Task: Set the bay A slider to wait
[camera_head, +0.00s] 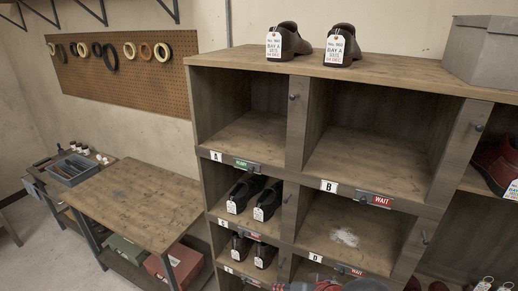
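The bay A slider (267,168) is a dark bar on the shelf edge under the empty upper-left compartment, to the right of the white A label (216,156). A green sign (242,163), which appears to read READY, is exposed at its left; the slider sits toward the right. On bay B, a red WAIT sign (381,201) shows with its dark slider (361,197) at the left. My gripper is not recognisable in this view; only unclear dark and grey shapes show at the bottom edge.
Dark shoes (288,42) with white tags stand on the cubby unit's top (385,72). Tagged shoes (247,193) fill the compartment below bay A. A grey box (483,52) is at upper right.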

